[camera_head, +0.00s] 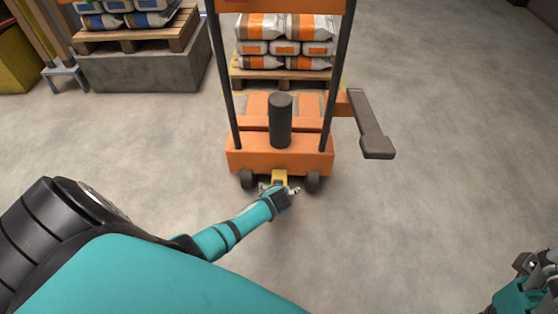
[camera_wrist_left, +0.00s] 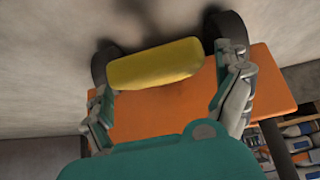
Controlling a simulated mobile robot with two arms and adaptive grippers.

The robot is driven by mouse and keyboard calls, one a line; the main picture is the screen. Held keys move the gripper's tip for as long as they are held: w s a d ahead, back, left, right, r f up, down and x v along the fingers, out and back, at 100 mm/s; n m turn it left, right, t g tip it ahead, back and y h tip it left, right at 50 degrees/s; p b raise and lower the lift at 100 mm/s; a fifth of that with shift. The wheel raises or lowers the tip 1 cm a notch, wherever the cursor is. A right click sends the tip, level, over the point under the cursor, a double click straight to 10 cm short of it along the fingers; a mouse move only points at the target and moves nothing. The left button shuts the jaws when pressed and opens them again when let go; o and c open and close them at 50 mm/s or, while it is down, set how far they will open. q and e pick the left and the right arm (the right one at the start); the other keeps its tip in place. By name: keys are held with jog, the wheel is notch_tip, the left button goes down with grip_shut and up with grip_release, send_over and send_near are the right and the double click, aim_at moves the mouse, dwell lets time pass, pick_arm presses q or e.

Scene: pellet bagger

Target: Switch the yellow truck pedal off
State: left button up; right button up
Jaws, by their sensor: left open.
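The yellow pedal (camera_head: 280,176) sticks out low at the near end of the orange truck (camera_head: 240,160), between its two dark wheels. In the left wrist view the yellow pedal (camera_wrist_left: 155,63) is a rounded bar lying across the space between my fingers. My left gripper (camera_head: 279,189) is open at the pedal, with one finger on each side in the left wrist view (camera_wrist_left: 166,72). I cannot tell whether it touches the pedal. My right gripper (camera_head: 533,265) is at the lower right, far from the truck; its opening is unclear.
The truck carries a pallet (camera_head: 285,77) of white and orange bags behind a black post (camera_head: 281,120). A grey-brown arm (camera_head: 372,125) juts out on its right. Another loaded pallet (camera_head: 140,40) stands on a concrete block (camera_head: 145,70) at the back left. The floor at right is clear.

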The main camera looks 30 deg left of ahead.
pick_arm(q)
jog(key=v, duration=1.2)
